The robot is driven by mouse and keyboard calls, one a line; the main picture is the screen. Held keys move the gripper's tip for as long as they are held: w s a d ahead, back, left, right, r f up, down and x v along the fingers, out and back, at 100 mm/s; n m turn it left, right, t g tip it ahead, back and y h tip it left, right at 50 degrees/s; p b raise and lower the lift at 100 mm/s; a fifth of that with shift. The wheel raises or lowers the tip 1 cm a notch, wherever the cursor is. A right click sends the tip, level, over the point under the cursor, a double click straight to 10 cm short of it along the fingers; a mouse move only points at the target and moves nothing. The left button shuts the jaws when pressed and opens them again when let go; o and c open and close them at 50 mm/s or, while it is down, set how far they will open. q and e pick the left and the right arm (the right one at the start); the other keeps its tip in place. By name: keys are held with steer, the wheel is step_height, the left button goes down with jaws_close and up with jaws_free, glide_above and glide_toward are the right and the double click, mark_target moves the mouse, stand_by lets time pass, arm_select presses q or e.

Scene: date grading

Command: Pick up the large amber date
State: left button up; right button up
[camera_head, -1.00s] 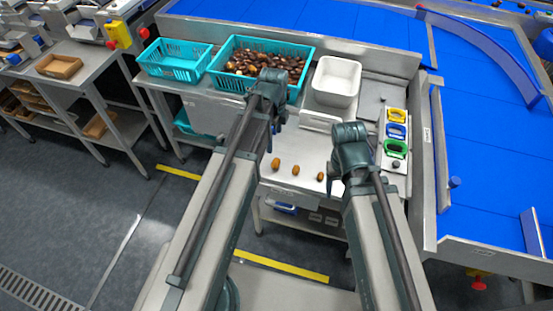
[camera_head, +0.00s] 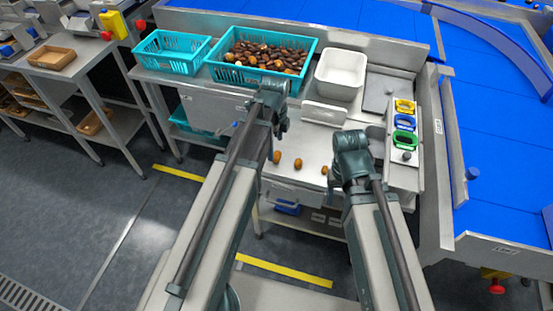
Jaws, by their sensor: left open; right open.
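Three dates lie in a row on the steel worktop (camera_head: 312,143). The left one (camera_head: 277,157) is amber-brown and looks the largest. The middle date (camera_head: 298,163) and the right date (camera_head: 324,170) look a little smaller and similar in colour. My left gripper (camera_head: 281,127) is open and empty, above and just behind the left date, apart from it. My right gripper (camera_head: 335,181) is open, close to the right date at its right; I cannot tell whether they touch. The arms partly hide both grippers' fingers.
A teal basket full of dates (camera_head: 217,75), an empty teal basket (camera_head: 167,64) and a white bin (camera_head: 319,89) stand at the back. A panel with yellow, blue and green rings (camera_head: 404,123) is at the right, beside the blue conveyor (camera_head: 490,140).

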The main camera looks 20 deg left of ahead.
mark_target(277, 154)
arm_select(q)
steer(key=shift+d+f+b, duration=0.15)
steer(key=shift+f+b, duration=2.45)
steer(key=shift+f, duration=0.05)
arm_select(e)
step_height(277, 154, down, 5)
steer(key=shift+f, duration=0.1)
arm_select(q)
steer(key=shift+r, duration=0.1)
steer(key=c, duration=0.9)
